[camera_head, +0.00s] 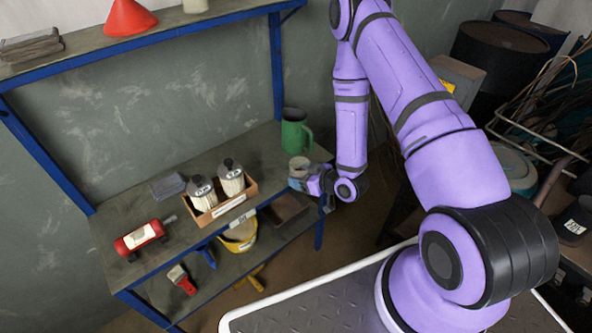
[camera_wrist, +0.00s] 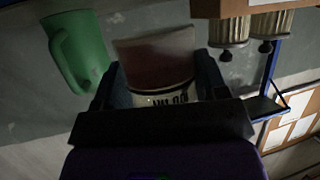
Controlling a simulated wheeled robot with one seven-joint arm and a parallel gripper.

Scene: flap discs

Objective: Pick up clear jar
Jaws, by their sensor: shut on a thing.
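The clear jar (camera_head: 299,167) is at the right end of the shelf unit's upper surface, in front of the green jug. In the wrist view the jar (camera_wrist: 155,58) is see-through, with a reddish-brown tone inside and a pale band with dark lettering. My gripper (camera_head: 308,183) reaches it from the right. In the wrist view the fingers of my gripper (camera_wrist: 160,82) are on both sides of the jar, shut on it. The jar's lower part is hidden by the gripper in the head view. I cannot tell whether it still touches the surface.
A green jug (camera_head: 296,131) stands close behind the jar. It also shows in the wrist view (camera_wrist: 78,50). A wooden box (camera_head: 224,208) with two pale ribbed filters is to the left. A red cylinder (camera_head: 139,238) lies farther left. A blue post (camera_head: 276,65) rises behind.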

